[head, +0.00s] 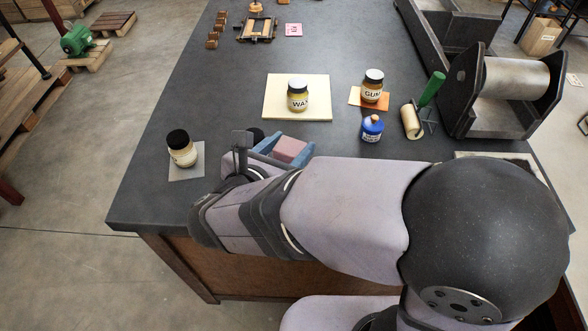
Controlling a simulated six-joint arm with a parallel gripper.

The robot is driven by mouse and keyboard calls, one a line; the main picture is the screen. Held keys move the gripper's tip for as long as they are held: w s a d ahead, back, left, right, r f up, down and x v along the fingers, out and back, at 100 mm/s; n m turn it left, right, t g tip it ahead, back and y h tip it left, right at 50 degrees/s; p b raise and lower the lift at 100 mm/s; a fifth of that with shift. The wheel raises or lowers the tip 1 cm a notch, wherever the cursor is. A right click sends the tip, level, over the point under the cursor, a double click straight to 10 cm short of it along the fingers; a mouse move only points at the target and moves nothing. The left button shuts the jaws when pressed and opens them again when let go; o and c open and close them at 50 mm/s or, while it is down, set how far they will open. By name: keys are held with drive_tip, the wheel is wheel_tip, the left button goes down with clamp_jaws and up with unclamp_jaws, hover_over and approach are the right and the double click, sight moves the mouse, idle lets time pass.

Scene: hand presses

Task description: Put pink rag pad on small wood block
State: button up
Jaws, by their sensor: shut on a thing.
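My gripper (284,149) is low over the front part of the dark table, with blue fingers on either side of a dusky pink pad, the pink rag pad (291,149). The gripper is shut on the pad. My wrist and arm hide the pad's lower part and the table under it, so I cannot tell whether it touches the table. I cannot tell which block is the small wood block.
A wax jar on a pale board (270,112) stands behind the gripper. A gum jar (372,87), blue bottle (372,129) and green-handled roller (411,121) are to its right. A black-lidded jar (181,150) is left. A press (478,98) stands at right. The table's back middle has room.

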drive_tip(key=shift+f, duration=3.5)
drive_tip(key=shift+f, duration=0.1)
drive_tip(key=shift+f+b, duration=0.15)
drive_tip(key=shift+b, duration=0.2)
drive_tip(key=o, duration=1)
drive_tip(key=shift+r, duration=0.3)
drive_tip(key=v, duration=1.2)
drive_tip(key=shift+b, duration=0.3)
